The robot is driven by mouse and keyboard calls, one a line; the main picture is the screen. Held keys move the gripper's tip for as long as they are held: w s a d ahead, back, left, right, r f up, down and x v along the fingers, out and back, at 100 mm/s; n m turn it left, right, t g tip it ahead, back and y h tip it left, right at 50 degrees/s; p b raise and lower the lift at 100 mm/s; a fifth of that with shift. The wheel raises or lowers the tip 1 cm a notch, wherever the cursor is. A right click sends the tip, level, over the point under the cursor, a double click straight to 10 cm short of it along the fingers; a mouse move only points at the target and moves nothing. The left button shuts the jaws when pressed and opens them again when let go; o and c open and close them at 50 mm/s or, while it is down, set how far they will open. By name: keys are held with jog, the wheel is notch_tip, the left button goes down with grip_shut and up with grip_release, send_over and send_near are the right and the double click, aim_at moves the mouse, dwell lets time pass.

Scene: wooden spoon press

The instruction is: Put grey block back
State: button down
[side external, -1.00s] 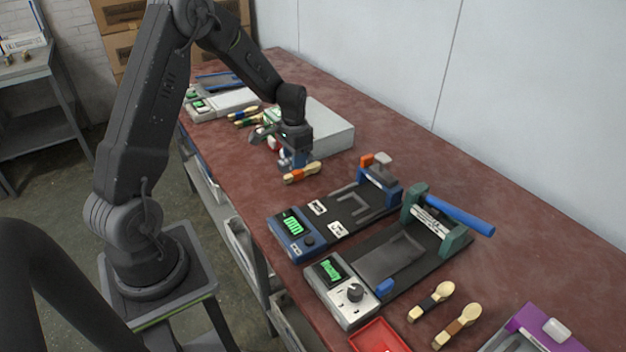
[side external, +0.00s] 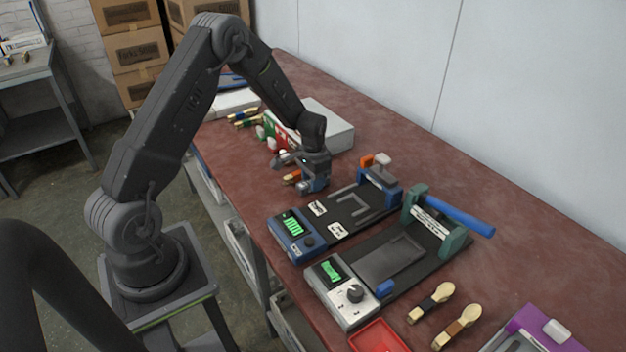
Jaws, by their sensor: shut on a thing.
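My gripper (side external: 306,182) hangs low over the table, between the white box and the blue press. It is shut on a small blue-grey block (side external: 319,184), which is largely hidden by the fingers, so its exact shape is hard to tell. A wooden spoon with an orange band (side external: 291,178) lies just left of the gripper and is partly hidden behind it. The blue press (side external: 292,232), with a black base plate and a grey U-shaped guide (side external: 352,204), stands to the right and nearer.
A green press (side external: 415,250) with a long blue lever (side external: 458,215) stands beside the blue one. Two spoons (side external: 432,302) and a red tray (side external: 380,338) lie in front. A white box (side external: 330,127) is behind my gripper. The table along the wall is clear.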

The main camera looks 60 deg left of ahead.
jog(key=shift+f, duration=0.15)
jog(key=c, duration=0.8)
grip_release()
jog(key=s+d+r+t, duration=0.1)
jog(key=d+r, duration=0.1)
jog(key=r, duration=0.7)
jog(key=s+d+r, duration=0.1)
jog(key=d+r, duration=0.1)
jog(key=r, duration=0.8)
jog(key=s+d+r+t, duration=0.1)
jog(key=s+d+r, duration=0.2)
jog(key=s, duration=0.4)
jog(key=s+d+r+t, duration=0.2)
jog(key=s+d+r, duration=0.2)
jog(key=s+d, duration=0.2)
jog(key=s+d+r+t, duration=0.1)
jog(key=s+d+r, duration=0.2)
jog(key=s+d, duration=0.2)
jog(key=shift+s+d+r+t, duration=0.1)
jog(key=shift+s+t, duration=0.05)
jog(key=shift+s, duration=0.65)
jog(key=shift+s+d+r+t, duration=0.1)
jog(key=shift+s+t, duration=0.05)
jog(key=shift+s, duration=0.65)
